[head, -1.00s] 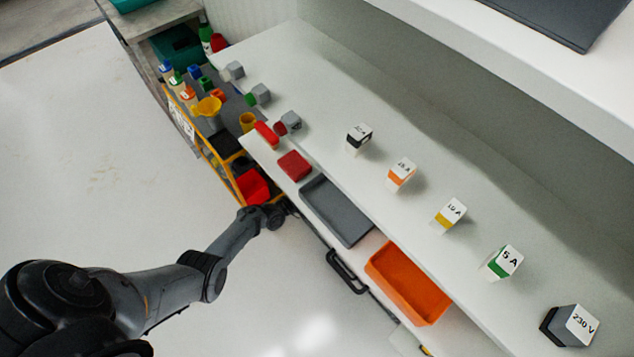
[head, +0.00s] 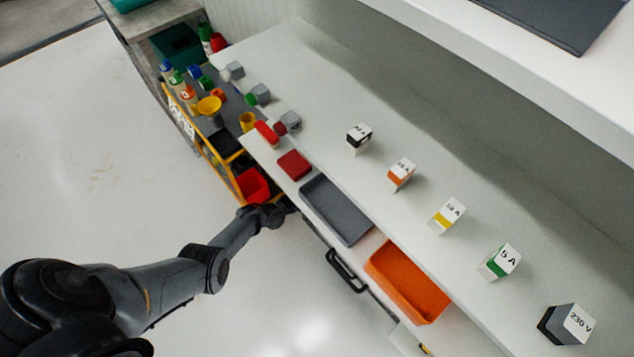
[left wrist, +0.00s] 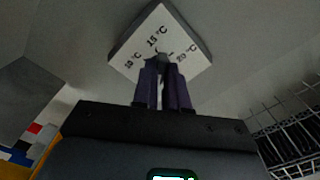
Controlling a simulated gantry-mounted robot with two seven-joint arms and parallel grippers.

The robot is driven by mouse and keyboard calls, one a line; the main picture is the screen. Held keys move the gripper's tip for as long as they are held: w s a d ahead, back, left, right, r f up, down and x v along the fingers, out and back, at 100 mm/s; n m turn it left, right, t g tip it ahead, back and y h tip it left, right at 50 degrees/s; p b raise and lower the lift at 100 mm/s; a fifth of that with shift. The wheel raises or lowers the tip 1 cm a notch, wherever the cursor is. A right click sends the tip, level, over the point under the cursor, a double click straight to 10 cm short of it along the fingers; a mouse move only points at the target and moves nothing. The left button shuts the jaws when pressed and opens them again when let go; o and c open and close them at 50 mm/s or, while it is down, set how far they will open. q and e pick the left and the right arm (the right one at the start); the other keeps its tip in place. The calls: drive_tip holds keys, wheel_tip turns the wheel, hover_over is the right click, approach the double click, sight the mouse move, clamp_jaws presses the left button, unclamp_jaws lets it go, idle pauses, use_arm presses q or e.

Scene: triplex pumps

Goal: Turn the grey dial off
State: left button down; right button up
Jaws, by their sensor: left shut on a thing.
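In the left wrist view, a white square plate (left wrist: 185,35) carries temperature marks, with 15 °C and 20 °C readable. The grey dial (left wrist: 162,57) sits near the plate's lower corner and is mostly covered by my fingers. My left gripper (left wrist: 163,75) is shut on the dial, its two dark fingers close together around it. In the head view my left gripper (head: 279,213) is at the front edge of the bench, low beside the yellow rack. The dial and plate are hidden there. My right gripper is not in view.
The white bench (head: 395,130) carries labelled blocks such as the 5 A block (head: 502,261). A grey tray (head: 335,210) and an orange tray (head: 408,282) lie along its lower shelf. A black handle (head: 346,270) sticks out in front. The floor at left is clear.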

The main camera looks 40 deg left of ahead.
use_arm(q)
drive_tip(key=c, duration=1.2)
unclamp_jaws()
drive_tip(key=shift+o, duration=0.2)
drive_tip(key=shift+s, duration=0.1)
drive_tip(key=s+a+p, duration=0.2)
drive_tip(key=s+p, duration=0.1)
drive_tip(key=s, duration=0.7)
drive_tip(key=shift+s+p, duration=0.25)
drive_tip(key=shift+p, duration=0.15)
